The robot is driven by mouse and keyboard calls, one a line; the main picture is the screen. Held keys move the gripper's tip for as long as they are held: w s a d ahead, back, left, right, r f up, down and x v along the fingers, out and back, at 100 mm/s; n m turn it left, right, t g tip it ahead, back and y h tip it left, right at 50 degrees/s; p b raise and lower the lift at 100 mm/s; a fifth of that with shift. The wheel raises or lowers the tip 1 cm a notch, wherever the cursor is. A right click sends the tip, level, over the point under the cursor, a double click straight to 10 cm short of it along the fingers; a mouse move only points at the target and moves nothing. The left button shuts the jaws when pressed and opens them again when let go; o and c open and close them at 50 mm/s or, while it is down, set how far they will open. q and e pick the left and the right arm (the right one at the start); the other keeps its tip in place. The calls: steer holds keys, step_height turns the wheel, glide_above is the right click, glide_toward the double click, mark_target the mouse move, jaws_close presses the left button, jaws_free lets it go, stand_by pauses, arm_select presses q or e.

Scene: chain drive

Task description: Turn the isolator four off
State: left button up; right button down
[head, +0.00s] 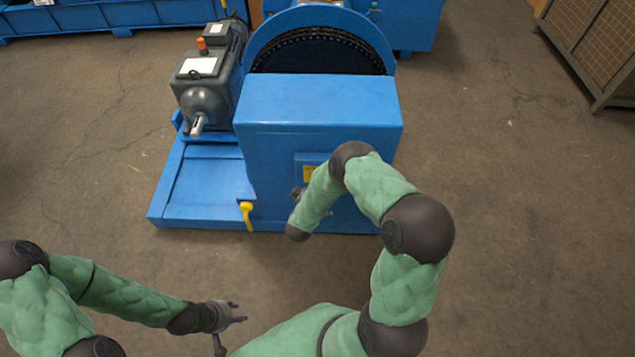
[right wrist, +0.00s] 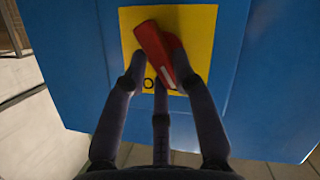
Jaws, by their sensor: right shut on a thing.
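The isolator shows in the right wrist view as a red handle (right wrist: 156,48) on a yellow plate (right wrist: 203,32) fixed to a blue panel. The handle is tilted, its upper end leaning left, with a white mark near its lower end. An O is printed on the plate left of that end. My right gripper (right wrist: 158,72) is shut on the red handle, with fingers on both sides. In the head view my right arm hides most of the isolator, and a bit of the yellow plate (head: 308,173) shows. My left gripper (head: 238,313) is empty, its fingers apart, low over the floor.
The blue machine housing (head: 320,110) stands in front of me, with a large chain wheel (head: 320,50) behind it and a grey motor (head: 205,85) at its left. A yellow handle (head: 247,214) hangs at its lower left.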

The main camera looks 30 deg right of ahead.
steer(key=shift+w+a+f+n+h, duration=0.15)
steer(key=shift+n+h, duration=0.2)
steer(key=shift+n, duration=0.2)
steer(key=shift+s+a+n+h, duration=0.1)
steer(key=shift+n+h, duration=0.25)
steer(key=shift+n, duration=0.2)
steer(key=c, duration=1)
jaws_free()
steer(key=v, duration=1.2)
steer(key=shift+w+a, duration=0.1)
steer(key=shift+w, duration=0.05)
steer(key=shift+w, duration=0.1)
